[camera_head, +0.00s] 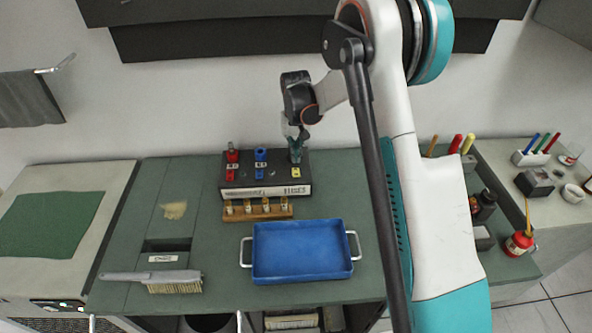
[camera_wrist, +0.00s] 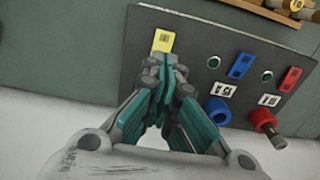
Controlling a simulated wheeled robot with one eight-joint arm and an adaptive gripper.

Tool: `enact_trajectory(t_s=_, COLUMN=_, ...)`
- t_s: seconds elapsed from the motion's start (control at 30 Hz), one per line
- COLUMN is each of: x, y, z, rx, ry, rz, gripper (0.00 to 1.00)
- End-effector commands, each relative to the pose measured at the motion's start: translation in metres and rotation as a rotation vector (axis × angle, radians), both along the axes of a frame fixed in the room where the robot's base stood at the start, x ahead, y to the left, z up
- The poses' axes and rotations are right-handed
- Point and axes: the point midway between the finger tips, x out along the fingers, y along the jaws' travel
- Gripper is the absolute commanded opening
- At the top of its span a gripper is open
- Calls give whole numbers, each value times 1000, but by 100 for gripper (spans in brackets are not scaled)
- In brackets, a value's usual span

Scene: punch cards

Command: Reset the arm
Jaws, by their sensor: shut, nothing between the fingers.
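My arm (camera_head: 430,210) comes in from the lower right of the head view and bends over at the top. My gripper (camera_head: 296,157) hangs at the right end of a black panel box (camera_head: 248,181). In the wrist view my gripper (camera_wrist: 160,62) is shut and empty, its fingers together. The tips lie in front of the panel close to a yellow tag (camera_wrist: 163,41). Whether they touch the panel cannot be told. The fingers hide the part of the panel below the tag.
The box bears red (camera_head: 232,155) and blue (camera_head: 261,155) fittings. A wooden rack (camera_head: 258,213) with brass pieces and a blue tray (camera_head: 300,252) stand in front. A brush (camera_head: 170,283) lies left. Bottles and a red can (camera_head: 519,243) stand right.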

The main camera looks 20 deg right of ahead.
Motion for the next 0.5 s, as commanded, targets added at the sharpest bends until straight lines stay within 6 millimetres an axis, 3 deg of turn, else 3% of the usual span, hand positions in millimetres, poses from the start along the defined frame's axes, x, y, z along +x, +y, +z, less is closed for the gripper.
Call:
enact_trajectory(t_s=0.2, x=0, y=0, z=16, rx=0, ry=0, rz=0, gripper=0)
enact_trajectory(t_s=0.5, x=0, y=0, z=18, rx=0, ry=0, rz=0, gripper=0)
